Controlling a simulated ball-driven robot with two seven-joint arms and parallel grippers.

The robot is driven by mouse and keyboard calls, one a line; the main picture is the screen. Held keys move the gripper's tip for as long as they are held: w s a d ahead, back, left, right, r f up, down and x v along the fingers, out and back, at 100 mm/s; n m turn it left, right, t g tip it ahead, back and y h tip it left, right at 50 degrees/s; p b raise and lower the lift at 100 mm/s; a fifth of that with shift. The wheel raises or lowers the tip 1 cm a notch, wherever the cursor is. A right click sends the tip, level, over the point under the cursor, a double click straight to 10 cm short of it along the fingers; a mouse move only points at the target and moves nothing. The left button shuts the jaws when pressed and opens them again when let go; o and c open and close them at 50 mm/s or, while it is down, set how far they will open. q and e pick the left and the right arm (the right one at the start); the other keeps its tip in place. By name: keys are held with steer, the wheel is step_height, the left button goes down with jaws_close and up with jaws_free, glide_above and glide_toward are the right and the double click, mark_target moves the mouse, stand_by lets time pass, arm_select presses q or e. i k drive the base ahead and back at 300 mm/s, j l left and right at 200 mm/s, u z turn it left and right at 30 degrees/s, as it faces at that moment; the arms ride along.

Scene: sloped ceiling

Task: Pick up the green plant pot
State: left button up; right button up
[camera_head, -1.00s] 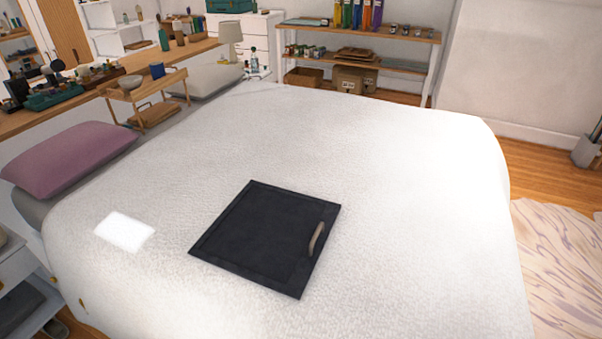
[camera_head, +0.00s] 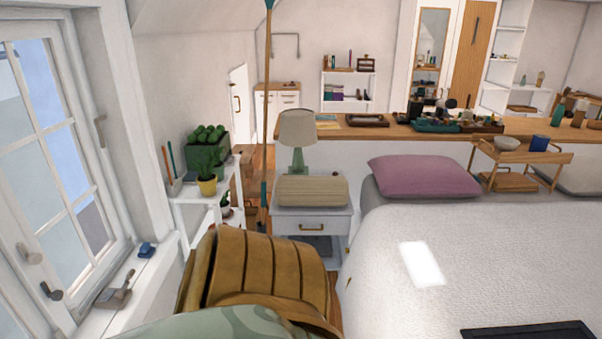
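A dark green box-shaped planter (camera_head: 224,157) with round green plants on top stands on a white shelf stand (camera_head: 192,200) left of centre, near the window. A yellow pot (camera_head: 207,187) with a green cactus stands in front of it and partly hides it. A small plant on a lower shelf (camera_head: 226,206) is too small to tell its pot clearly. Neither of my grippers is in view.
A brown ribbed armchair (camera_head: 268,266) and a green patterned cloth (camera_head: 215,324) fill the near foreground before the stand. The nightstand (camera_head: 312,238) with a lamp (camera_head: 298,132) and the white bed (camera_head: 440,240) are on the right. The window (camera_head: 62,140) is at left.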

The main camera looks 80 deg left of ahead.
mark_target(219, 168)
steer(key=u, duration=3.2)
steer(key=i+z, duration=0.45)
steer(key=i, duration=0.3)
